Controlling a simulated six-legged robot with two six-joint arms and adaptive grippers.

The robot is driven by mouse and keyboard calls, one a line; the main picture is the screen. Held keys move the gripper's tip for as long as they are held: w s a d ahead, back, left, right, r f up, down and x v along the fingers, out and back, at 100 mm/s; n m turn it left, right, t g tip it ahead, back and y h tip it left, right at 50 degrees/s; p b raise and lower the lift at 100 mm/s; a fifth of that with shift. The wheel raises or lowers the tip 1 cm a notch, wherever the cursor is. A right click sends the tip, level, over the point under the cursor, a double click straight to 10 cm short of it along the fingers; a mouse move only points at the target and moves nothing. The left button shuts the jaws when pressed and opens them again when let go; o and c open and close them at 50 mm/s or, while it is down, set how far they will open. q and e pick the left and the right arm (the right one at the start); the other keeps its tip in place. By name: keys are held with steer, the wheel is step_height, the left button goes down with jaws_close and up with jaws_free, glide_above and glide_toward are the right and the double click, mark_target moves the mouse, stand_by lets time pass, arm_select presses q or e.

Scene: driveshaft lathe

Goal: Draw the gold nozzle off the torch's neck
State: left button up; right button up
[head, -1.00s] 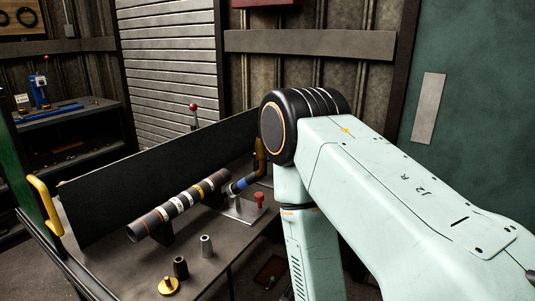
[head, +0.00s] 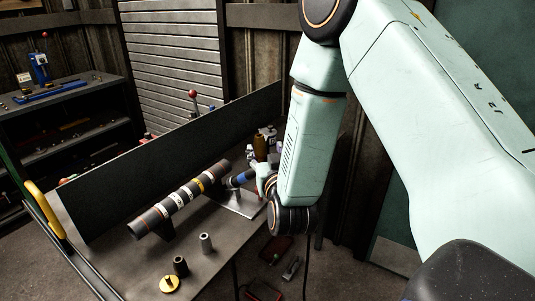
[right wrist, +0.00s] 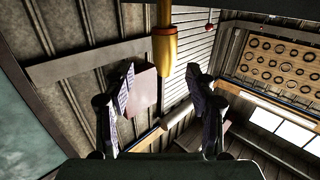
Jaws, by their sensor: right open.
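The torch lies at the right end of the bench in the head view, with a blue band (head: 239,180) on its neck. Its upright gold nozzle (head: 260,147) is partly hidden by my right gripper (head: 264,154). My left gripper is out of view.
A banded dark shaft (head: 178,203) rests on supports on the bench. A grey sleeve (head: 206,243), a dark sleeve (head: 181,266) and a gold disc piece (head: 169,284) stand at the front. A dark panel (head: 165,165) runs behind the shaft.

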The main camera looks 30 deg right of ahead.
mark_target(260, 146)
steer(key=w, duration=0.4)
steer(key=shift+w+d+f, duration=0.15)
steer(key=shift+d+f, duration=0.1)
steer(key=shift+d, duration=0.1)
steer(key=shift+w+d, duration=0.1)
steer(key=shift+w, duration=0.25)
steer(key=shift+d, duration=0.1)
steer(key=shift+s+d+r, duration=0.1)
steer(key=shift+d, duration=0.2)
steer(key=shift+w+a, duration=0.25)
steer(key=shift+w, duration=0.1)
steer(key=c, duration=0.3)
steer(key=shift+s+d, duration=0.15)
steer(key=shift+s, duration=0.1)
steer(key=c, duration=0.5)
steer(key=shift+w, duration=0.1)
jaws_close()
steer(key=shift+o, duration=0.4)
jaws_free()
jaws_close()
arm_select(q)
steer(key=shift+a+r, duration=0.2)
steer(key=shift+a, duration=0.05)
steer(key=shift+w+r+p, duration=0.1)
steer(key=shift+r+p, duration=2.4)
steer(key=shift+p, duration=0.2)
arm_select(e)
steer(key=shift+r, duration=2.9)
